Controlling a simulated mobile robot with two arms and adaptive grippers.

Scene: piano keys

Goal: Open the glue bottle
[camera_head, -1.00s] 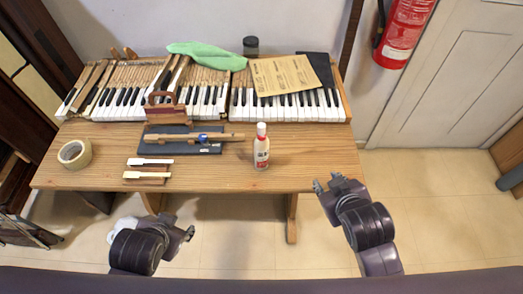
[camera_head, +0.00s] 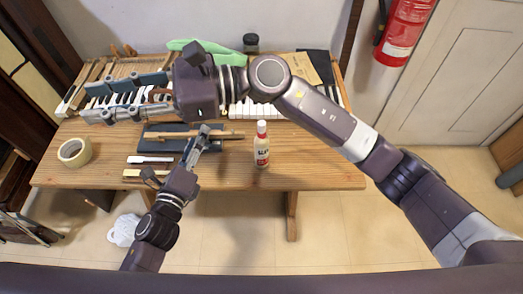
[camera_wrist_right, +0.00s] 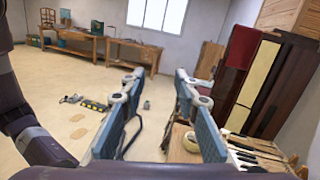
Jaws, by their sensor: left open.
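My left gripper (camera_head: 177,151) is open, left of the bottle, over the dark mat and the wooden key parts, apart from the bottle. My right arm crosses the table from the right, behind the bottle. My right gripper (camera_head: 88,102) is over the left piano keys, far from the bottle. Its fingers are spread apart and empty in the right wrist view (camera_wrist_right: 158,95). The bottle is not visible in that view.
A tape roll (camera_head: 75,153) lies at the table's left. Loose keys (camera_head: 150,160) and a dark mat (camera_head: 160,129) lie left of the bottle. A dark jar (camera_head: 251,43) and green cloth (camera_head: 224,57) are at the back. The table's right front is clear.

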